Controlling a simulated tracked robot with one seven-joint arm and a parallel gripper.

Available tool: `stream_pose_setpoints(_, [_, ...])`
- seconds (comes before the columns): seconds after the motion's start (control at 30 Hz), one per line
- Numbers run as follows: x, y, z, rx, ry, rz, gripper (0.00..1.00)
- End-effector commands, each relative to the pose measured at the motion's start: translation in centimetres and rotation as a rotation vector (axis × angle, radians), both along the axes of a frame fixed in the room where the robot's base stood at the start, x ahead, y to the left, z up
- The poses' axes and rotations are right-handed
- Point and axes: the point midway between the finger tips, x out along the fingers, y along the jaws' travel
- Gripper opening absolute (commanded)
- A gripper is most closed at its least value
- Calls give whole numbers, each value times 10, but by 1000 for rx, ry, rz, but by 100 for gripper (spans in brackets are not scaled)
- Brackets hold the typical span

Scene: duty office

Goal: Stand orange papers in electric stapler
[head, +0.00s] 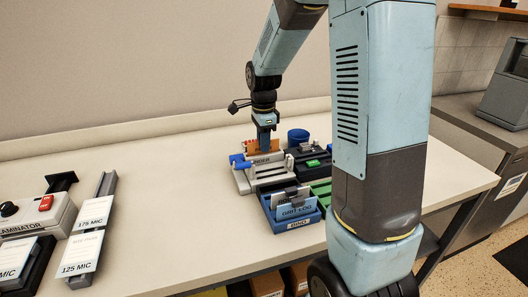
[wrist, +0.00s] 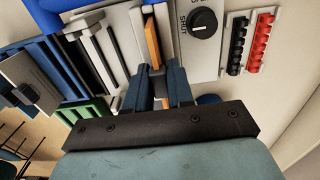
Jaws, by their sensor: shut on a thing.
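My gripper (head: 264,148) reaches down at the back of the grey-white machine marked "…INDER" (head: 265,161). It is shut on the orange papers (head: 250,147), which show as a narrow upright edge beyond the fingertips in the wrist view (wrist: 152,42). The fingers (wrist: 160,72) cover their near end. The papers are at the binder, beside its pale upright plates; I cannot tell whether their lower edge rests in it. A dark machine with a green button (head: 312,163) stands right of the binder; whether it is the electric stapler I cannot tell.
A blue bin (head: 298,225) with labelled cards stands in front of the binder. A blue cup (head: 298,137) stands behind. Black (wrist: 237,45) and red combs (wrist: 262,43) lie beside a knob (wrist: 203,23). A laminator (head: 35,219) is far left. The table's middle is clear.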

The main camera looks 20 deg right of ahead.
Motion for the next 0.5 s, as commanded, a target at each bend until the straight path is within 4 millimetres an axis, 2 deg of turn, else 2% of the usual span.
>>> stream_pose_setpoints(0.5, [0, 0, 12, 0, -1, 0, 0])
